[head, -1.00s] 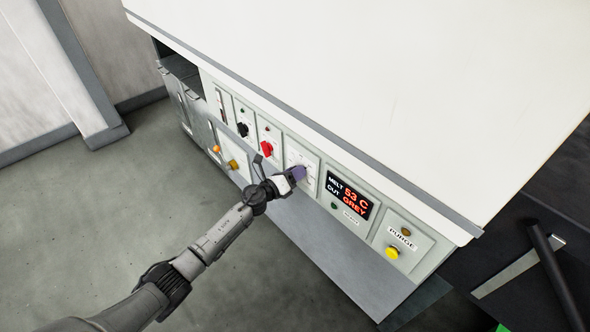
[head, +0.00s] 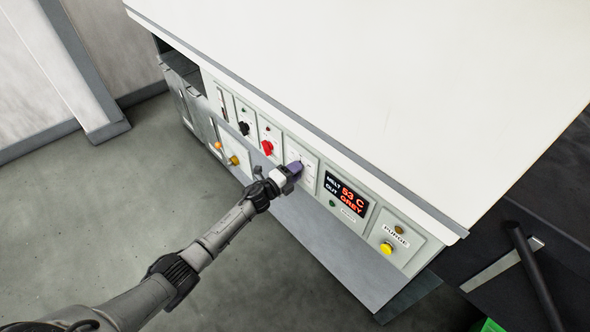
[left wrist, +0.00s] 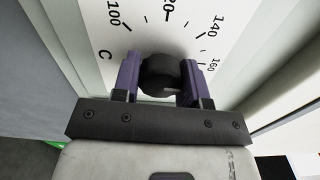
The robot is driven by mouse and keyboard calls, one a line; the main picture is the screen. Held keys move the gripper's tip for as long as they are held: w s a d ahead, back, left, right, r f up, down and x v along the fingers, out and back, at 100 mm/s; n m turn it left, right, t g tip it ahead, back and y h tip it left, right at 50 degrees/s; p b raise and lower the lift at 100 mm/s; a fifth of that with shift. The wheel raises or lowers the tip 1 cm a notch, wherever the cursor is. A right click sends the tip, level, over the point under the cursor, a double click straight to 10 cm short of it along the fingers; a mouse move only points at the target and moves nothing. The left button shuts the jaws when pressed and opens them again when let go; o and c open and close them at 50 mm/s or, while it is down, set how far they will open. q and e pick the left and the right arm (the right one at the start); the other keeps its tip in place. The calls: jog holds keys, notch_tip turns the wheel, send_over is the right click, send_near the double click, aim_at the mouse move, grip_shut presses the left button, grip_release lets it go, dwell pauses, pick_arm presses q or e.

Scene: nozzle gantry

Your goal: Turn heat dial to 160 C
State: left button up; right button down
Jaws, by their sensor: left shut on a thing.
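The heat dial is a black round knob (left wrist: 160,75) in front of a white scale plate (left wrist: 150,20), in the left wrist view. The scale marks 100, 140 and 160 show, with another number partly cut off at the top. My left gripper (left wrist: 161,80) has its two purple fingers on either side of the knob, shut on it. A short pale line on the knob lies roughly sideways, toward the right finger near 160; its exact reading is unclear. In the head view my left gripper (head: 295,168) covers most of the dial. My right gripper is not in view.
A display (head: 346,194) right of the dial reads MELT 53 C, OUT GREY. A red knob (head: 267,147) and a black knob (head: 244,129) are to the left. A yellow PURGE button (head: 386,248) is at the right. A white top (head: 400,90) overhangs the panel.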

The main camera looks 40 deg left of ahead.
pick_arm(q)
jog(key=shift+n, duration=0.4)
jog(key=o, duration=0.9)
jog(key=shift+s+p, duration=0.3)
jog(key=s+p, duration=0.1)
jog(key=s, duration=0.3)
jog(key=s+a+p, duration=0.1)
jog(key=s, duration=0.3)
jog(key=s+a+p, duration=0.1)
jog(key=s, duration=0.4)
jog(key=shift+p, duration=0.3)
jog(key=shift+a, duration=0.1)
